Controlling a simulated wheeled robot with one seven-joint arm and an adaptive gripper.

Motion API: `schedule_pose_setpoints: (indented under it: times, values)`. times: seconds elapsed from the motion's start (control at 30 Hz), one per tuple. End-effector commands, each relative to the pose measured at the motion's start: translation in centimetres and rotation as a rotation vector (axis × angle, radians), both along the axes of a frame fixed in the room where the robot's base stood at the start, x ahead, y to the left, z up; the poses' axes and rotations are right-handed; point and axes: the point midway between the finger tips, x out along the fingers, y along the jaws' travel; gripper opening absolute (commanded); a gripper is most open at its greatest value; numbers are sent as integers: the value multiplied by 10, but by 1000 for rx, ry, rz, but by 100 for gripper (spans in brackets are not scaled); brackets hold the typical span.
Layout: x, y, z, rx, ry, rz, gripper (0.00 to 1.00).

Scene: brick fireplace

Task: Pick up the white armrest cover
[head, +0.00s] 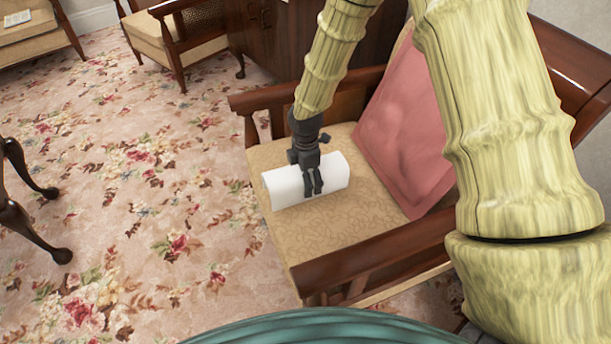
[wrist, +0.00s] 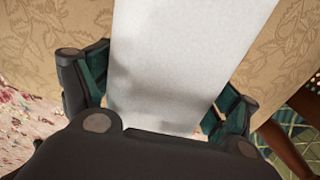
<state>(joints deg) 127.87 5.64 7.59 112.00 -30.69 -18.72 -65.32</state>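The white armrest cover (head: 283,187) lies on the tan patterned seat cushion (head: 362,222) of a wooden armchair. It looks like a white half-rounded block. My gripper (head: 313,188) reaches down over the cover from above, with its dark fingers against it. In the wrist view the white cover (wrist: 180,70) runs up between the two fingers of my gripper (wrist: 160,105), which are spread to either side of it. I cannot tell whether both fingers press on it. Part of the cover is hidden behind the gripper.
A pink cushion (head: 403,125) leans on the chair back to the right of the cover. Wooden armrests (head: 375,258) flank the seat on the near and far sides. A dark wooden cabinet (head: 285,40) stands behind. The floral carpet (head: 150,200) at left is mostly clear.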

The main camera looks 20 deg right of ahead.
Motion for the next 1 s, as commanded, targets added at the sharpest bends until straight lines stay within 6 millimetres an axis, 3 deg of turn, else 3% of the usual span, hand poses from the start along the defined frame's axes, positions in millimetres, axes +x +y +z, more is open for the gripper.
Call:
schedule_pose_setpoints:
  times: [0.03, 0.1, 0.5, 0.8, 1.0]
  values:
    - [0, 0, 0, 0, 0, 0, 69]
    - [0, 0, 0, 0, 0, 0, 59]
    - [0, 0, 3, 0, 0, 0, 58]
    - [0, 0, 42, 1, -1, -1, 58]
    - [-41, 16, 42, -2, 3, 3, 58]
